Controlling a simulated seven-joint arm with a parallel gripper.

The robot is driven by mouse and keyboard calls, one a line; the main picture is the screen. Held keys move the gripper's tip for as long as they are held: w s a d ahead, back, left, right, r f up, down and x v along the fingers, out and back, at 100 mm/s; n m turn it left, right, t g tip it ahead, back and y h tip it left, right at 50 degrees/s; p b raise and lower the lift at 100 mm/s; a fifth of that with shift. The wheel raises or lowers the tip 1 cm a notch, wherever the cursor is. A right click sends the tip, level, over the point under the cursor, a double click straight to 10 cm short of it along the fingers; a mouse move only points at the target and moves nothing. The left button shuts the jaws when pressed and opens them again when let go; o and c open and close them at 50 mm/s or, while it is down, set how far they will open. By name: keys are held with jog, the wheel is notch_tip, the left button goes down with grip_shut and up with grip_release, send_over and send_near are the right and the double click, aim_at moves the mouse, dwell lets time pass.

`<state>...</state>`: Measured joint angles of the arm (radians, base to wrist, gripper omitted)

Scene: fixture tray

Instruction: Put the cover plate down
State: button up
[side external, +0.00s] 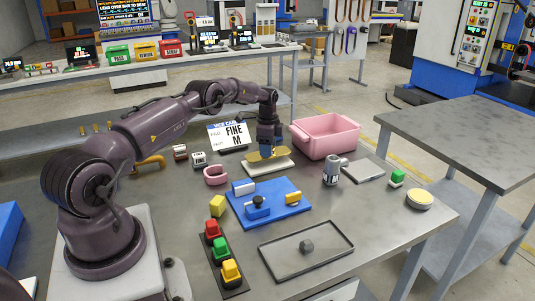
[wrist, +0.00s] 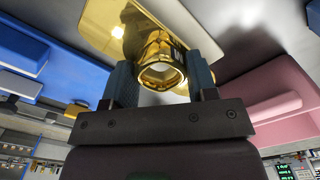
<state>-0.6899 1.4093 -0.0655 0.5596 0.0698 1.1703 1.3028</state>
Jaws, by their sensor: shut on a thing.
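The cover plate (side external: 256,156) is a shiny gold plate with a round raised knob. It hangs level under my gripper (side external: 267,148), over or on a white slab (side external: 283,166); I cannot tell whether they touch. In the wrist view, my gripper (wrist: 162,76) is shut on the knob of the gold plate (wrist: 112,22), one dark finger on each side. A blue fixture tray (side external: 275,213) lies nearer the camera, with a white block, a dark-knobbed blue part and a yellow block on it.
A pink bin (side external: 326,137) stands just right of my gripper. A grey can (side external: 332,173), a flat grey plate (side external: 363,169) and a pink U-shaped part (side external: 215,175) are nearby. A shallow grey tray (side external: 325,258) and a row of coloured buttons (side external: 221,250) lie in front.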

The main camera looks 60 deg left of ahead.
jog(key=shift+f, duration=1.2)
jog(key=shift+f, duration=0.1)
jog(key=o, duration=1.1)
jog(key=shift+f, duration=0.1)
